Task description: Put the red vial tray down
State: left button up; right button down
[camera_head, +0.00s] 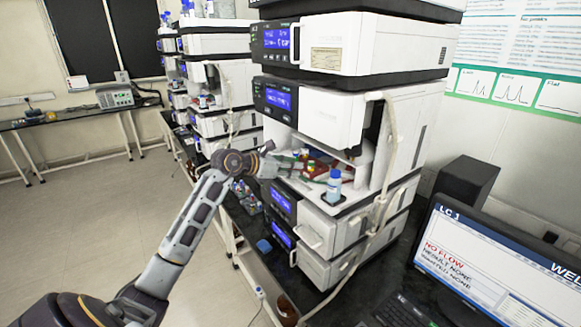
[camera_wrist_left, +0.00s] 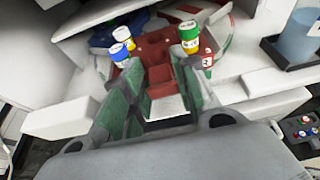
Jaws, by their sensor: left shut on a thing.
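The red vial tray (camera_head: 318,168) is in the open bay of the nearest instrument stack, with small coloured-cap vials in it. In the left wrist view the red tray (camera_wrist_left: 154,46) carries a yellow-and-green vial (camera_wrist_left: 190,38) at its right and white-and-blue-capped vials (camera_wrist_left: 121,36) at its left. My left gripper (camera_head: 298,164) reaches into the bay from the left. Its green-padded fingers (camera_wrist_left: 158,80) are shut on the near red part of the tray. Whether the tray touches the surface below is hidden. My right gripper is not in view.
A blue-capped bottle (camera_head: 334,186) stands just right of the tray on the bay's front ledge. A pale tube (camera_head: 388,150) hangs down the stack's front right. A monitor (camera_head: 500,265) is at lower right. Vials stand in a rack (camera_head: 245,195) left of the stack.

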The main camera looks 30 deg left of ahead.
pick_arm(q)
jog(key=shift+f, duration=0.15)
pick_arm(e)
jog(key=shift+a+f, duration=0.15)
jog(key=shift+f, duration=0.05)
pick_arm(q)
jog(key=o, duration=1)
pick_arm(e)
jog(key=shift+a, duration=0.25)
pick_arm(q)
jog(key=shift+o, duration=0.2)
jog(key=shift+s+r, duration=0.1)
jog(key=shift+r, duration=0.15)
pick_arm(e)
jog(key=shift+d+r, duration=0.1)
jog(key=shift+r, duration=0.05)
pick_arm(q)
jog(key=shift+s+a, duration=0.15)
jog(key=shift+s, duration=0.2)
jog(key=b+v, duration=0.3)
jog(key=v, duration=0.8)
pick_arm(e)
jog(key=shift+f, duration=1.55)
pick_arm(q)
jog(key=shift+r, duration=0.15)
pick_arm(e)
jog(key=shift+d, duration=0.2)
